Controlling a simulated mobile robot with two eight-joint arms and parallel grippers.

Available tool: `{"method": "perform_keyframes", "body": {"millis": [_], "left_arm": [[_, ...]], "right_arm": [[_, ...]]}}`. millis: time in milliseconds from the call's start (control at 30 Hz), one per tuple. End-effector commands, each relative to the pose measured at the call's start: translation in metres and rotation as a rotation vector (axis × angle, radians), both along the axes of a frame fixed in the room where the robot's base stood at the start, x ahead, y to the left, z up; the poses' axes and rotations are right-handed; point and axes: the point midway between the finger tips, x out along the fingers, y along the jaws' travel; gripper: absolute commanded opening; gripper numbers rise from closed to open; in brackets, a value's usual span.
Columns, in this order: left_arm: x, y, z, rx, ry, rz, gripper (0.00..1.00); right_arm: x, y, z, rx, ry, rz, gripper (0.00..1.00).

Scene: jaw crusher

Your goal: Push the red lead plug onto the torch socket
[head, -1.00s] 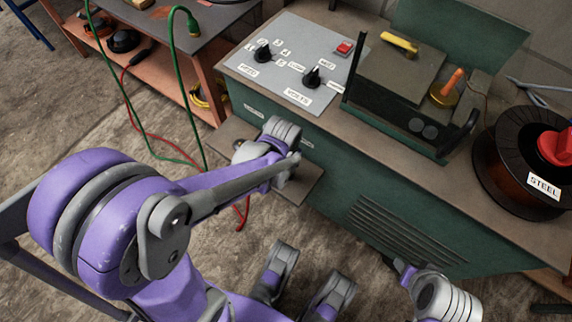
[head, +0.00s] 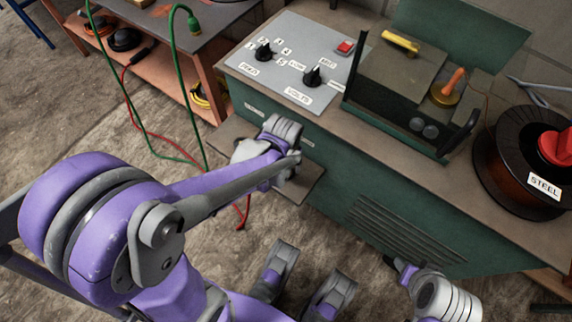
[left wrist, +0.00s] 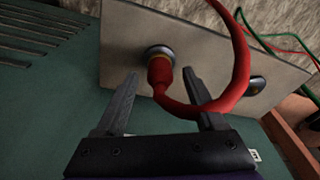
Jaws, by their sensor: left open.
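In the left wrist view, the red lead plug (left wrist: 159,78) lines up with a round metal-rimmed socket (left wrist: 157,51) on a pale plate; I cannot tell how deep it sits. Its red cable (left wrist: 238,60) loops away to the right. My left gripper (left wrist: 160,73) is open, with one finger on each side of the plug and visible gaps between. In the head view, my left wrist covers the plug, socket and gripper fingers; the red cable (head: 240,214) hangs left of the plate.
A second dark socket (left wrist: 257,85) sits on the plate, right of the plug. The plate (head: 306,182) juts from the front of the green machine (head: 370,212). A green cable (head: 139,139) hangs beside the workbench (head: 198,70) at left. A wire spool (head: 498,178) stands at right.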

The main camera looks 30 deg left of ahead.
Motion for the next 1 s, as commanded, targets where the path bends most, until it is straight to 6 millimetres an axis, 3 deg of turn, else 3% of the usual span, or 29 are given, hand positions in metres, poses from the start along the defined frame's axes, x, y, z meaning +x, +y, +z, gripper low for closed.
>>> {"method": "perform_keyframes", "body": {"millis": [200, 433, 600, 1000], "left_arm": [[-0.007, -0.002, 0.049, 0.000, -0.001, -0.001, 0.71], [-0.012, -0.004, 0.085, 0.000, 0.000, -0.001, 0.71], [-0.014, -0.005, 0.094, 0.000, 0.000, 0.000, 0.71], [-0.013, -0.004, 0.093, 0.000, 0.000, 0.000, 0.71]], "right_arm": [[-0.003, 0.000, 0.026, 0.000, -0.008, 0.000, 0.50], [-0.004, 0.000, 0.041, 0.000, -0.014, 0.000, 0.50], [-0.004, 0.000, 0.044, 0.000, -0.015, 0.000, 0.50], [-0.004, 0.000, 0.043, 0.000, -0.015, 0.000, 0.50]]}}
